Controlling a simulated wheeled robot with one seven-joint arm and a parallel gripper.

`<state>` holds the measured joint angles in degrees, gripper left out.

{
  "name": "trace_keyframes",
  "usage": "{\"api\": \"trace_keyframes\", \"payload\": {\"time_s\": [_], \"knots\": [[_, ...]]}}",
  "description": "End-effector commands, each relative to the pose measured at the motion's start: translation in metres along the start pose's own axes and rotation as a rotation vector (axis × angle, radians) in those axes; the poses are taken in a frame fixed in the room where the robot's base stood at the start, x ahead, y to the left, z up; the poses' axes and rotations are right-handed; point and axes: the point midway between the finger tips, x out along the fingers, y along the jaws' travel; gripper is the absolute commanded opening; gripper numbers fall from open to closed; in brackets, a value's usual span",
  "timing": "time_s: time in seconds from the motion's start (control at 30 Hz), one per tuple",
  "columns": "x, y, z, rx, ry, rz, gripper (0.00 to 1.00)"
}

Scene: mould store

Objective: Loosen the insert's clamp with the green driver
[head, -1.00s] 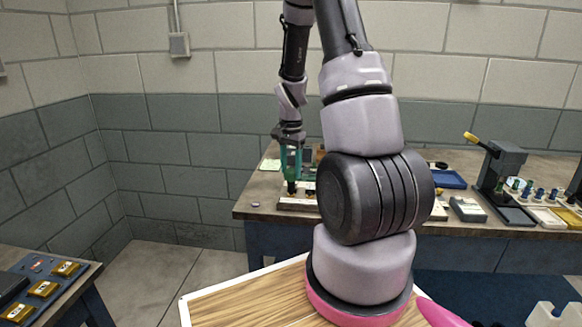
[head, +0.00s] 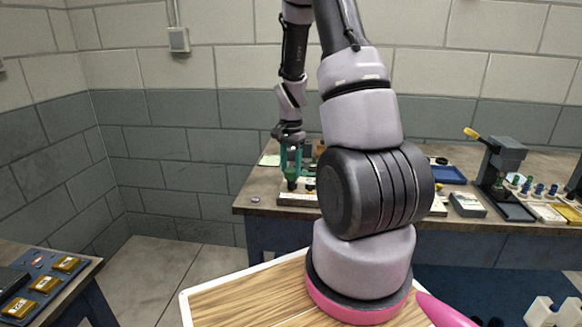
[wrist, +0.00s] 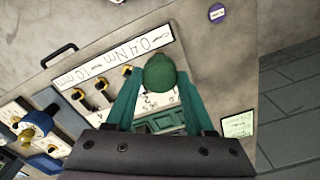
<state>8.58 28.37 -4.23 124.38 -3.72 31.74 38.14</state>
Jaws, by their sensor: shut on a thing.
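My gripper (wrist: 158,98) has two teal fingers, shut on the green driver (wrist: 160,72). The driver's round green handle shows from above between the fingertips in the wrist view; its lower end is hidden. In the head view, my gripper (head: 290,160) and the green driver (head: 291,175) are over the left part of the far bench, by the pale rack (head: 297,199). At left in the wrist view is a fixture with blue and yellow parts (wrist: 36,124). I cannot tell whether it holds the insert and clamp.
Several yellow-and-black handles (wrist: 101,86) stand along the rack, beside a label strip (wrist: 145,42) reading "0.4 Nm" and "10 mm". A purple disc (wrist: 217,12) and a green note (wrist: 238,124) lie on the bench. A press with a yellow lever (head: 497,165) stands farther right.

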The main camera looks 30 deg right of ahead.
Motion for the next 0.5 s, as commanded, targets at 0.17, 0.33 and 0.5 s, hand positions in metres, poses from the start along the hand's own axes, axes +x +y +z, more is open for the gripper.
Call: {"api": "trace_keyframes", "payload": {"time_s": [0.17,0.33,0.5], "knots": [[-0.0002,-0.0001,-0.0001,-0.005,0.000,0.000,0.00],[0.0003,0.0004,-0.0005,-0.188,0.000,-0.001,0.00],[0.0009,0.0003,-0.0001,-0.345,0.000,0.000,0.00]]}}
